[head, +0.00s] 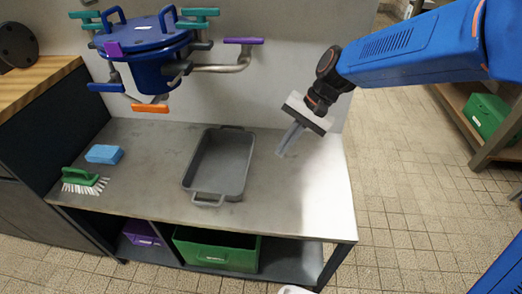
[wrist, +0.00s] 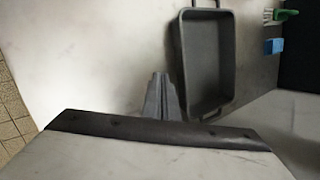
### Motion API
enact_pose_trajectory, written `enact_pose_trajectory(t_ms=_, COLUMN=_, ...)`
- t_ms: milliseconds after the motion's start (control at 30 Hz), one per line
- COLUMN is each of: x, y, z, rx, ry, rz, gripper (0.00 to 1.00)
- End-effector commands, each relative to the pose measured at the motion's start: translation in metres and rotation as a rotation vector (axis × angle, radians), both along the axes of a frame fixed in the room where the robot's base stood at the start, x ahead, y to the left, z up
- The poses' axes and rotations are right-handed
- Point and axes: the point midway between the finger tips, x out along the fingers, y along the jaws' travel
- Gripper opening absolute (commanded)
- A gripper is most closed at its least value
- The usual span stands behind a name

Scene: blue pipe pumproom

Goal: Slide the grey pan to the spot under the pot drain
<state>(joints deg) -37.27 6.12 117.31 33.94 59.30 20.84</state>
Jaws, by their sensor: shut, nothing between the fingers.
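The grey pan (head: 219,164) is a rectangular tray with a handle at each short end. The blue pot (head: 145,45) is fixed to the back panel at the upper left, with a bent metal pipe (head: 226,67) reaching right to a purple handle. My gripper (head: 281,152) is shut and empty, right of the pan and apart from it. Its fingers show in the wrist view (wrist: 160,85).
On the table (head: 135,196), a blue sponge (head: 104,154) and a green brush (head: 84,181) lie at the left. A purple crate (head: 143,233) and a green crate (head: 216,250) sit on the shelf below. Table between sponge and pan is clear.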

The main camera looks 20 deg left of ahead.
Motion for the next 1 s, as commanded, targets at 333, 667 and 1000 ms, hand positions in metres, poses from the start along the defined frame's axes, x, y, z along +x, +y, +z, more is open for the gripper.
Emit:
enact_pose_trajectory(t_ms=333, x=0.031, y=-0.024, z=0.006, rx=0.007, ry=0.459, rz=-0.819, gripper=0.00)
enact_pose_trajectory(t_ms=667, x=0.044, y=-0.030, z=0.008, rx=0.008, ry=0.652, rz=-1.091, gripper=0.00)
enact_pose_trajectory(t_ms=1000, x=0.035, y=0.002, z=-0.025, rx=0.003, ry=0.651, rz=-1.087, gripper=0.00)
